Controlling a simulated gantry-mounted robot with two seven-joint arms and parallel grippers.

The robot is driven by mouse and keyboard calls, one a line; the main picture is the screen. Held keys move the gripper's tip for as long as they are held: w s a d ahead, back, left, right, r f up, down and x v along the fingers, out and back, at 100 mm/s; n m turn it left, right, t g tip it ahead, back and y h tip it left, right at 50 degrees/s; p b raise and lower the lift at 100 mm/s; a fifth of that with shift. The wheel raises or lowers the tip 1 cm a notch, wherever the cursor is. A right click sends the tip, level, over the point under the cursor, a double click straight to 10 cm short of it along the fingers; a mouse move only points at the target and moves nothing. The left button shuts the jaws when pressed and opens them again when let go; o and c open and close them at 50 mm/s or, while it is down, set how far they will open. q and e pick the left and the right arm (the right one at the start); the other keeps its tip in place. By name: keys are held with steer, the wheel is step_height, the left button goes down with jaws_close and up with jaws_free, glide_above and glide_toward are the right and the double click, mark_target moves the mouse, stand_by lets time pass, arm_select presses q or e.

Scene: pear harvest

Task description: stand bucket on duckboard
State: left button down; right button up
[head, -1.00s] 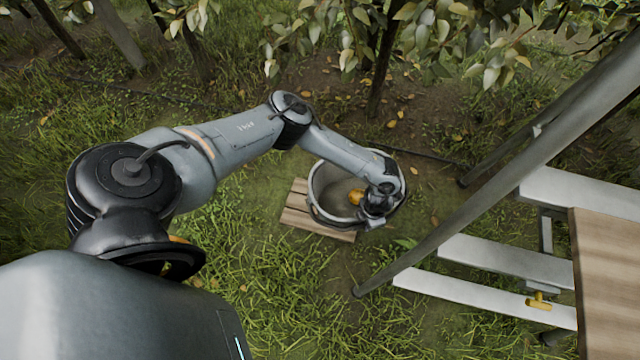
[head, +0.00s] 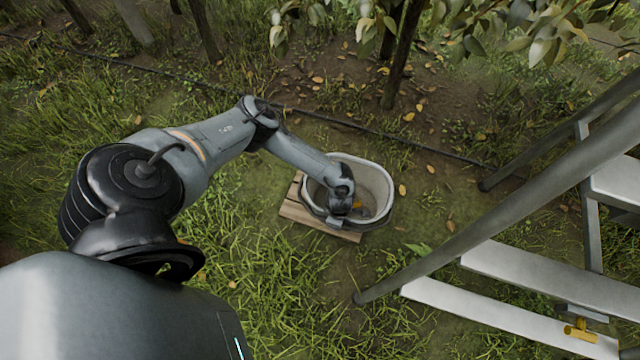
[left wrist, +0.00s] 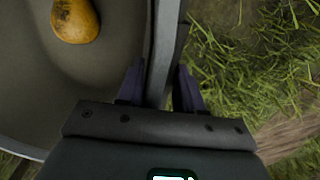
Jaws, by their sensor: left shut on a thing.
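The pale grey bucket (head: 378,183) stands roughly upright at mid-frame in the head view, open at the top. It overlaps the wooden slatted duckboard (head: 293,211), whose left and front edges show, and it reaches past the board's right side. I cannot tell whether its base touches the board. My left gripper (head: 336,221) is shut on the bucket's near rim. In the left wrist view its dark fingers (left wrist: 158,87) straddle the bucket wall (left wrist: 163,45). A yellow pear (left wrist: 75,20) lies inside the bucket. My right gripper is not in view.
A metal ladder (head: 470,225) with pale treads stands at the right, a yellow thing (head: 580,331) on one tread. A dark hose (head: 420,146) runs behind the bucket. Trees stand at the back. Open grass (head: 290,290) lies in front of the board.

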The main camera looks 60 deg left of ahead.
arm_select(q)
steer(key=s+a+f+b, duration=0.1)
steer(key=a, duration=0.1)
steer(key=s+a+f+b, duration=0.1)
steer(key=a+f, duration=0.1)
steer(key=a, duration=0.1)
steer(key=s+a+f+b, duration=0.1)
steer(key=a+f+b, duration=0.1)
steer(key=shift+s+a, duration=0.25)
step_height(320, 180, down, 4)
steer(key=b, duration=0.3)
steer(key=shift+r, duration=0.1)
steer(key=c, duration=0.7)
jaws_free()
steer(key=shift+c, duration=0.2)
